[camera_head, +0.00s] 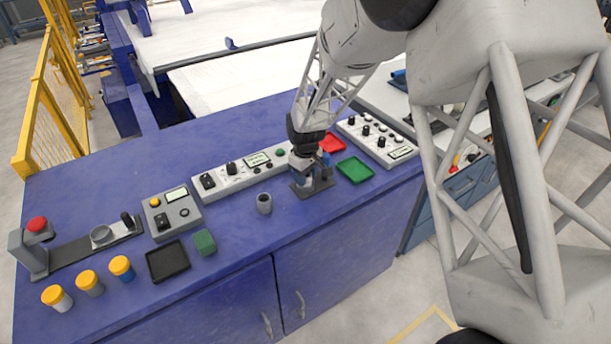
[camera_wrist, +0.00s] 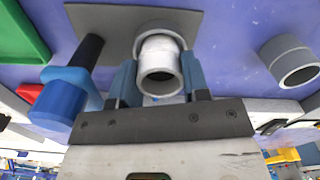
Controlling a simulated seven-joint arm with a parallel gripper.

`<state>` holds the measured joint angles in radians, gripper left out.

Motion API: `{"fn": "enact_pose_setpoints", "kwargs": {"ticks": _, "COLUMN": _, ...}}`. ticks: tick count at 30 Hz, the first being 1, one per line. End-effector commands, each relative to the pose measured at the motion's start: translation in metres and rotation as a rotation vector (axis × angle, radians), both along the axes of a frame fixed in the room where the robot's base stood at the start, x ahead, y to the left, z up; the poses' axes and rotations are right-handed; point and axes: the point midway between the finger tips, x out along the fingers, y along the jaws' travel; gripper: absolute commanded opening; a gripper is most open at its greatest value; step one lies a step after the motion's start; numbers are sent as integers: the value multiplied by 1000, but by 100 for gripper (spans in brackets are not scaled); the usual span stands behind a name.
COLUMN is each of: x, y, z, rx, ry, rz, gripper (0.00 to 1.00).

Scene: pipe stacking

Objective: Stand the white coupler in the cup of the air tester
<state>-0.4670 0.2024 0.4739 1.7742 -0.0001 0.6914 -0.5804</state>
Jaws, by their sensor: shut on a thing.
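My gripper (camera_wrist: 159,82) is shut on the white coupler (camera_wrist: 160,47), one blue-grey finger on each side. In the wrist view the coupler's far end overlaps the grey round cup (camera_wrist: 184,37) of the air tester. The cup's rim shows around that end; how deep the coupler sits I cannot tell. The air tester (camera_head: 312,187) has a dark base plate (camera_wrist: 103,21) and a dark post with a blue part (camera_wrist: 62,97) beside the cup. In the head view my gripper (camera_head: 304,168) is over the tester and hides most of the coupler.
A loose grey coupler (camera_head: 264,204) stands left of the tester. A green tray (camera_head: 355,169) and a red tray (camera_head: 331,143) lie to its right. Control panels (camera_head: 238,172) stand behind. A black tray (camera_head: 168,261), a green block (camera_head: 204,242) and yellow-capped jars (camera_head: 89,281) are at the left.

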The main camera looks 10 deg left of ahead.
Motion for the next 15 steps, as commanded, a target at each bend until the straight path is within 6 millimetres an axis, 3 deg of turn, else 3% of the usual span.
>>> {"fn": "enact_pose_setpoints", "kwargs": {"ticks": 15, "x": 0, "y": 0, "z": -6, "rx": 0, "ry": 0, "rz": 0, "gripper": 20}}
